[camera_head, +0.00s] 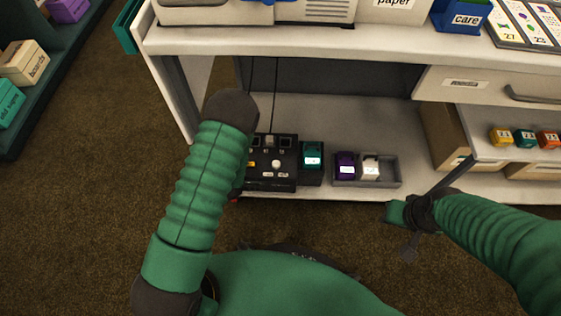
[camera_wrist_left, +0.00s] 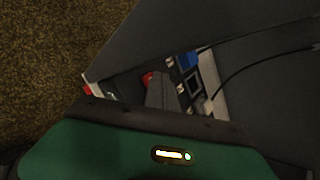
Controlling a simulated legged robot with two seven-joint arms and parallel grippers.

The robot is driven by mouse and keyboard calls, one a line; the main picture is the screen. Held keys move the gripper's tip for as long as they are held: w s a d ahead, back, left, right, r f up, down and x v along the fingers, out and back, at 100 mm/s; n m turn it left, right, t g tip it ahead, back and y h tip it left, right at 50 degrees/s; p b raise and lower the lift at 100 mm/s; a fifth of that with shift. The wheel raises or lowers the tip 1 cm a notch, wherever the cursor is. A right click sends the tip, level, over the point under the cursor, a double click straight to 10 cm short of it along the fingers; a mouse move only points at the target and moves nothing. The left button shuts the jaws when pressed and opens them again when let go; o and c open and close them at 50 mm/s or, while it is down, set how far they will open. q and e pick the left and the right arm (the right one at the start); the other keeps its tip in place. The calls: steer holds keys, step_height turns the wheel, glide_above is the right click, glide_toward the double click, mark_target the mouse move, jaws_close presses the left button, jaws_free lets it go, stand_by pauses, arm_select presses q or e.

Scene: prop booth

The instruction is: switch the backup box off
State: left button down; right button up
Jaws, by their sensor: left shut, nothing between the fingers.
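A black control box (camera_head: 283,160) stands on the low shelf in the head view, with a white round button, an amber-lit part and small labels that I cannot read. I cannot tell from the labels whether it is the backup box. The left wrist view shows part of a dark panel with a red knob (camera_wrist_left: 148,78) and a blue part (camera_wrist_left: 187,60). My left gripper (camera_wrist_left: 158,92) is shut and empty, with its grey fingers close to the red knob; contact is unclear. In the head view my left arm hides it.
A teal block (camera_head: 312,156) stands beside the box. A grey tray (camera_head: 390,174) holds a purple and a white block. Dark cables (camera_head: 275,90) run down to the box. The worktop (camera_head: 330,42) overhangs the shelf. Carpet (camera_head: 90,180) is clear at left.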

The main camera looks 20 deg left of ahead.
arm_select(q)
step_height(320, 180, up, 6)
steer(key=p, duration=0.5)
steer(key=shift+p, duration=0.35)
stand_by(0.4)
